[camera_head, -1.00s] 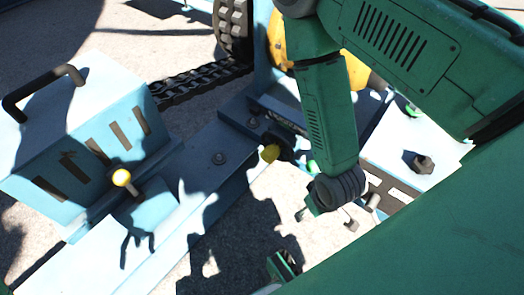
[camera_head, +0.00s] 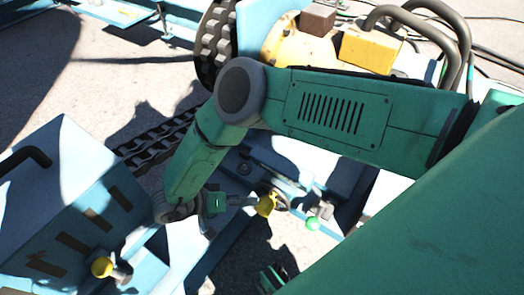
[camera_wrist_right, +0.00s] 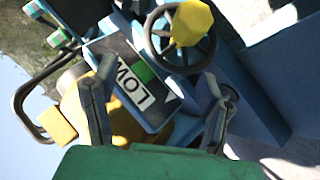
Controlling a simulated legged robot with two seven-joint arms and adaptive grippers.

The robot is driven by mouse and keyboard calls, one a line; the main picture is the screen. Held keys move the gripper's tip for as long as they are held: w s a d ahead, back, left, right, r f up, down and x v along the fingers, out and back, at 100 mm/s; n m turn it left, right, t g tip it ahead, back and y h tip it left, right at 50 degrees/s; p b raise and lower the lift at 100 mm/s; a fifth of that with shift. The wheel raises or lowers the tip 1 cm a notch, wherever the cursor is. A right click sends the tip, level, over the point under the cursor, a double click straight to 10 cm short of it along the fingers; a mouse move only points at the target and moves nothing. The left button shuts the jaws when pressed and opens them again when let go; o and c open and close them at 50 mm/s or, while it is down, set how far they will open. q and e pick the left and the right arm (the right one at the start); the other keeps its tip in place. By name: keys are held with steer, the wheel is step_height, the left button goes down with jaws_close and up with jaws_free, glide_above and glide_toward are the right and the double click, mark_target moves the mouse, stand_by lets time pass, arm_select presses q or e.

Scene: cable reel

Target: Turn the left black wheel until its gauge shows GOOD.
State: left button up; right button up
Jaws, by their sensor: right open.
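A black wheel (camera_head: 284,203) with a yellow knob (camera_head: 266,204) sits on the blue frame in the head view. In the right wrist view the wheel (camera_wrist_right: 154,38) and its yellow knob (camera_wrist_right: 190,22) are at the top. The gauge (camera_wrist_right: 134,84) beside the wheel reads LOW, with a green patch and a white pointer. My right gripper (camera_head: 243,201) points right toward the knob, close to it. In the wrist view my right gripper (camera_wrist_right: 158,78) has its fingers spread, with nothing between them gripped. My left gripper cannot be made out.
A green knob (camera_head: 313,223) is right of the wheel. A light blue box (camera_head: 60,200) with a yellow-balled lever (camera_head: 102,267) stands at left. A dark chain (camera_head: 160,140) runs behind my forearm. A yellow housing (camera_head: 285,40) and thick hoses (camera_head: 440,20) are at the back.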

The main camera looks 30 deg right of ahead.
mark_target(264, 207)
steer(key=f+b, duration=0.1)
steer(key=f, duration=0.1)
steer(key=f+b, duration=0.1)
steer(key=f, duration=0.1)
steer(key=f+b, duration=0.1)
steer(key=f, duration=0.1)
steer(key=shift+d+f, duration=0.3)
steer(key=b+x, duration=0.1)
steer(key=x, duration=0.5)
steer(key=shift+d+f, duration=0.25)
steer(key=shift+d, duration=0.35)
